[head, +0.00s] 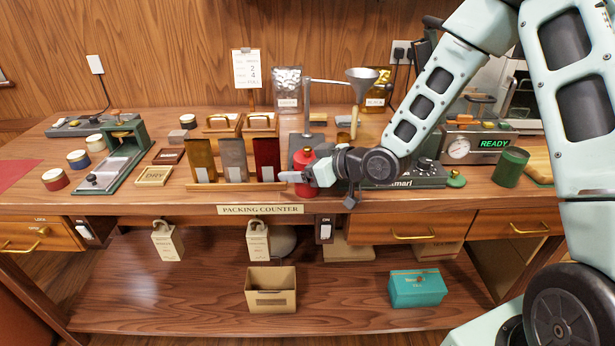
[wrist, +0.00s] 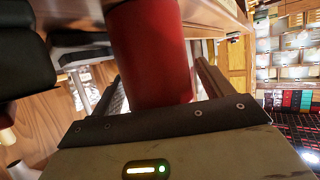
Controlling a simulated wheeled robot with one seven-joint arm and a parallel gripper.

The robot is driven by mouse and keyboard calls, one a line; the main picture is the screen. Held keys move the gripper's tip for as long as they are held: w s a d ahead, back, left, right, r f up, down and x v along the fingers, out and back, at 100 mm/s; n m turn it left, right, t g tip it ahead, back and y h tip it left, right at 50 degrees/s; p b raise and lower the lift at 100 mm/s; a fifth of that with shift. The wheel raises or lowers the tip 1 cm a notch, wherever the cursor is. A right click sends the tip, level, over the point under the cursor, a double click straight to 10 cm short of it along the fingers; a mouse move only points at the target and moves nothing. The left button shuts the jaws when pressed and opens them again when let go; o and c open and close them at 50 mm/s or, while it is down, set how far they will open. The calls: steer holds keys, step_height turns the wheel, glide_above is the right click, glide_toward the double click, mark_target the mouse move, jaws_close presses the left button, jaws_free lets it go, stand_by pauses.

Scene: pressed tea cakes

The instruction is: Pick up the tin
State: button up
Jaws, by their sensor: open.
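A red tin (head: 304,160) stands upright near the front edge of the packing counter, partly hidden by my gripper. My gripper (head: 295,177) reaches in from the right at the tin, with its jaws open. In the wrist view the red tin (wrist: 152,50) fills the space between the two open fingers of my gripper (wrist: 160,85). A finger is on each side of it. I cannot tell whether either finger touches it. A dark green tin (head: 511,167) stands farther right on the counter.
A wooden rack with brown, grey and red packets (head: 232,160) stands just left of the red tin. A funnel stand (head: 361,80) is behind. A scale reading READY (head: 480,145) is at the right. A cardboard box (head: 270,300) and teal box (head: 418,290) sit on the lower shelf.

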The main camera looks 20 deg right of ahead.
steer(key=c, duration=1.1)
